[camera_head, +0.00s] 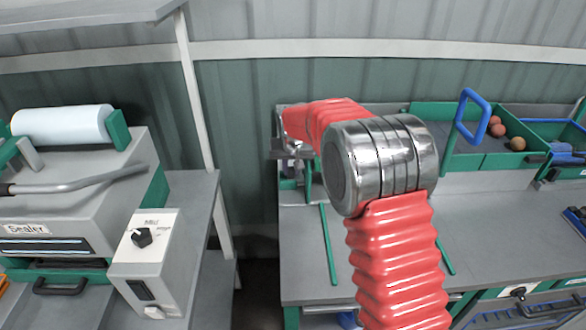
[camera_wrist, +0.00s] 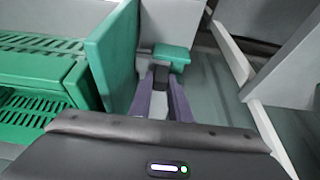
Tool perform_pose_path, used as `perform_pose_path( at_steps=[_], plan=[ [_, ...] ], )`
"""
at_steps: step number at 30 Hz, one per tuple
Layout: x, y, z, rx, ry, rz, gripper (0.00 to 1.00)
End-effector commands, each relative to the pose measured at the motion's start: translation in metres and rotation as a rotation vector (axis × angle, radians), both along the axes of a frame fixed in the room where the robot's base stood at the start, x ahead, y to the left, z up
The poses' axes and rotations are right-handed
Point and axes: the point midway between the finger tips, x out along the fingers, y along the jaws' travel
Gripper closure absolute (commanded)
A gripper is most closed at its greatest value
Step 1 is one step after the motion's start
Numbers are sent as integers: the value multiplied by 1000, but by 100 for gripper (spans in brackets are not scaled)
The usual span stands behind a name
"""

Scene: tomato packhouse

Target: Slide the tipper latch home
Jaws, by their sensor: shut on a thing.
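In the wrist view my gripper (camera_wrist: 161,88) reaches forward with its two purple fingers shut on a small dark piece, which I take to be the knob of the tipper latch (camera_wrist: 160,73). A green block (camera_wrist: 172,54) stands just beyond the fingertips, close to a grey wall. In the head view my gripper (camera_head: 291,168) is at the bench's back left corner, small and partly hidden by my red arm. The latch cannot be made out there. How far the latch is slid cannot be told.
In the wrist view a green panel (camera_wrist: 111,55) stands close left of the fingers, with slatted green trays (camera_wrist: 40,95) beyond. In the head view, green bins (camera_head: 490,160) with round produce and a blue handle (camera_head: 470,115) stand right; a sealer (camera_head: 70,200) stands left. The bench middle (camera_head: 480,225) is clear.

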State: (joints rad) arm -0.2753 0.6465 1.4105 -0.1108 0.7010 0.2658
Motion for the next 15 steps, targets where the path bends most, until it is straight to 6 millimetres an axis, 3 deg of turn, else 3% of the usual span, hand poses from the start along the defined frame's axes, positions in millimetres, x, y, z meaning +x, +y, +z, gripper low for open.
perform_pose_path(
  at_steps=[6,7,15],
  plan=[
    [1,-6,0,-5,1,-3,100],
    [1,-6,0,-6,1,-2,82],
    [0,-4,0,-5,1,-1,64]
  ],
)
